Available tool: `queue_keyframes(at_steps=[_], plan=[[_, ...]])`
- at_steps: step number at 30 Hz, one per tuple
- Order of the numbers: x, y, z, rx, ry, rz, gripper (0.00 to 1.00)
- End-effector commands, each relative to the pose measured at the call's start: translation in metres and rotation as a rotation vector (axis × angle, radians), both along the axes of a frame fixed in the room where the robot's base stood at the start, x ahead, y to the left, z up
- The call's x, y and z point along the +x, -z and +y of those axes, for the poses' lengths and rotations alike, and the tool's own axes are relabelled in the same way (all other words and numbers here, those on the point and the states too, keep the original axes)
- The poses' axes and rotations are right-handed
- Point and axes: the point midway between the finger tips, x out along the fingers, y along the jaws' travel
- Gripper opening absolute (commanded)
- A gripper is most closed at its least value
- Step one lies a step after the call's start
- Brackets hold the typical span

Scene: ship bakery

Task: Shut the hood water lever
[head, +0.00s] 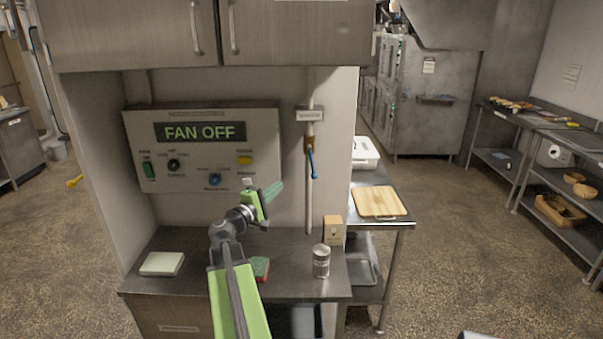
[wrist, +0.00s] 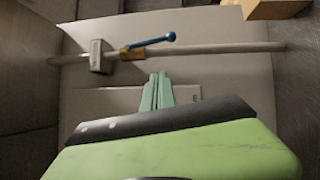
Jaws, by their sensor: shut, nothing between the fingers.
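The hood water lever (head: 312,164) is a blue handle on a brass valve (head: 308,144) on the thin vertical pipe (head: 308,210), right of the fan panel. In the head view the handle points down, nearly along the pipe and slightly to its right. In the wrist view the lever (wrist: 152,43) shows at a small angle to the pipe (wrist: 220,48), which lies across that picture. My gripper (head: 275,189) is shut and empty, in front of the panel's lower right, left of and below the lever. Its green fingertips (wrist: 158,78) are apart from lever and pipe.
The control panel (head: 205,175) reads FAN OFF. On the steel counter (head: 180,245) below are a pale pad (head: 162,264), a red-green sponge (head: 260,268), a can (head: 321,262) and a small wooden box (head: 333,229) near the pipe's foot. Cabinets (head: 140,35) hang above.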

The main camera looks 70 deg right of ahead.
Motion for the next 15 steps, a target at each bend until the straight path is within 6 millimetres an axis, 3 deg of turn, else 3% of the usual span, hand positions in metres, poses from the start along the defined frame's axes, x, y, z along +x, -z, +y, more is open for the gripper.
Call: queue_keyframes(at_steps=[5,15], plan=[[-0.003,-0.002,-0.018,0.001,0.001,-0.001,0.0],[-0.017,-0.01,-0.09,0.001,0.001,-0.002,0.0]])
